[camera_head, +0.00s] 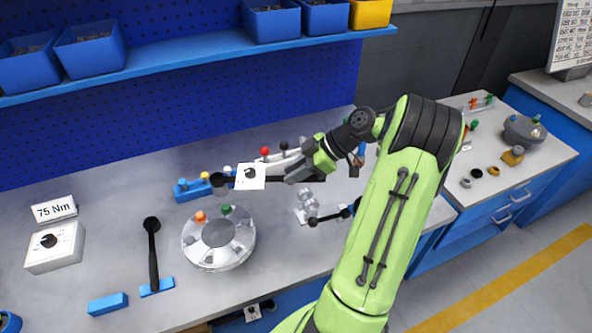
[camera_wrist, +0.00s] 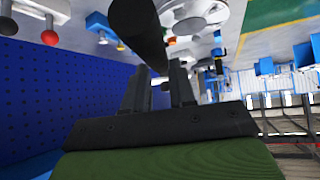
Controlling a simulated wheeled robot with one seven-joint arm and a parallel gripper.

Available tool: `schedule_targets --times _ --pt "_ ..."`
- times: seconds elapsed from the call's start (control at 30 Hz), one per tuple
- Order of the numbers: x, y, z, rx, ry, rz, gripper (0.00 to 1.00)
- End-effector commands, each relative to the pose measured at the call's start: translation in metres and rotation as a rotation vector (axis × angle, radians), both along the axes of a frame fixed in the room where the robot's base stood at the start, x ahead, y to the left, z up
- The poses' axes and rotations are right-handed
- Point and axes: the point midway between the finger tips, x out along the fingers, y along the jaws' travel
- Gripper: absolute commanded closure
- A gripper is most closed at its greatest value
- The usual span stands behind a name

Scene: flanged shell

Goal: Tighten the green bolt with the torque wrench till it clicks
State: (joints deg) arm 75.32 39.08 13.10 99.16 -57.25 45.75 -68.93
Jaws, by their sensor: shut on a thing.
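The grey round flanged shell (camera_head: 218,242) sits on the bench, with the green bolt (camera_head: 226,210) on its upper right rim and an orange bolt (camera_head: 200,217) beside it. My gripper (camera_head: 300,173) is shut on a dark wrench-like tool (camera_head: 225,181), seemingly the torque wrench. The tool points left above the bench, and its thick dark end appears above and behind the green bolt, apart from it in the picture. In the wrist view, the dark tool (camera_wrist: 138,28) rises by the fingers (camera_wrist: 160,88) and hides part of the scene. The exact grip is hard to see.
A dial box (camera_head: 55,247) and a "75 Nm" sign (camera_head: 53,209) stand far left. A blue rack (camera_head: 190,190) is behind the shell; a metal fitting (camera_head: 310,206) is to its right.

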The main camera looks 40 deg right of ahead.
Motion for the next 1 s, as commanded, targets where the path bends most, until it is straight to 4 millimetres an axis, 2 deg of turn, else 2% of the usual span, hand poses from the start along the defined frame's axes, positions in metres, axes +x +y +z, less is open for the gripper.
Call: schedule_targets --times 0.17,0.73,1.0 --pt "0.001 0.000 -0.002 0.004 -0.006 0.003 1.00" --pt "0.000 0.000 -0.055 0.004 -0.006 0.001 1.00" --pt "0.000 0.000 -0.051 0.002 -0.006 0.001 1.00"
